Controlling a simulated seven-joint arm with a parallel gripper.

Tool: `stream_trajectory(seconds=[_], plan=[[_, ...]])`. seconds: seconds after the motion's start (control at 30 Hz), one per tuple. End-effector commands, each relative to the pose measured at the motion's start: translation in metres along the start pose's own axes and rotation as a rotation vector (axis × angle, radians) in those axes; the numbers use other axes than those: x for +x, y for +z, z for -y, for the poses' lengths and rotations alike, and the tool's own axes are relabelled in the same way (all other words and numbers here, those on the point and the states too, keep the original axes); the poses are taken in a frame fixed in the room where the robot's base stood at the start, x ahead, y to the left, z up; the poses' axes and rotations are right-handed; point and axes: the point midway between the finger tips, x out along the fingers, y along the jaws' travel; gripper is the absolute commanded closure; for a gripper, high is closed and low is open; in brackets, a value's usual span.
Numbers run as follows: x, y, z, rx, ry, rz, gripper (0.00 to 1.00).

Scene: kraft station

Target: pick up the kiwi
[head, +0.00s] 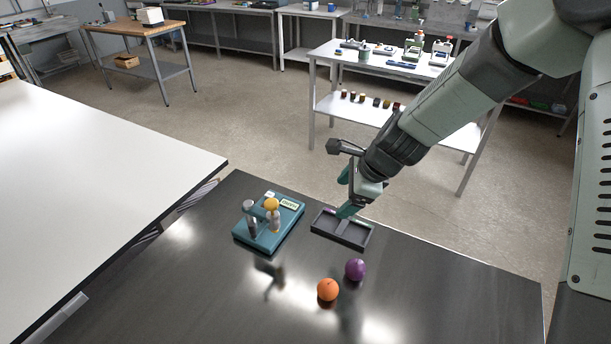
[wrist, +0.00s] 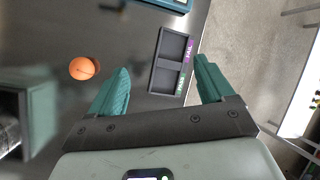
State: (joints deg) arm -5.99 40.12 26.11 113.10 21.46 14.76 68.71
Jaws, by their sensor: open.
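I see no fruit that I can make out as a kiwi. An orange ball-shaped fruit (head: 328,290) lies on the dark table, and it also shows in the wrist view (wrist: 83,68). A round purple fruit (head: 355,269) lies just behind and right of it in the head view; I cannot find it in the wrist view. My gripper (head: 345,196) is open, with teal fingers and nothing seen between them. It is above a shallow dark tray (head: 357,245) with two compartments. In the wrist view the tray (wrist: 154,80) shows between the fingers, and both compartments look empty.
A teal device (head: 245,237) with upright posts and a yellow-orange top stands left of the tray. A white table (head: 90,150) is at the left. The front of the dark table (head: 430,310) is clear. A shelf table (head: 330,70) stands behind.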

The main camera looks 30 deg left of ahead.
Motion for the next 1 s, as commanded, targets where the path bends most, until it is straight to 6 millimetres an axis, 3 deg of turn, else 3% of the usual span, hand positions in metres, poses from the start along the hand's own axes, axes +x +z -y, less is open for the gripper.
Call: stream_trajectory(seconds=[0.03,0.1,0.2,0.3,0.47,0.8,1.0], plan=[[0.028,0.005,-0.004,0.084,0.017,0.033,0.19],[0.057,0.011,-0.008,0.198,0.028,0.066,0.19],[0.089,0.018,-0.014,0.334,0.042,0.099,0.19],[0.108,0.022,-0.018,0.423,0.053,0.117,0.19],[0.122,0.031,-0.018,0.468,0.059,0.127,0.19],[0.15,0.083,0.005,0.465,0.057,0.126,0.19],[0.157,0.096,0.011,0.467,0.058,0.125,0.19]])
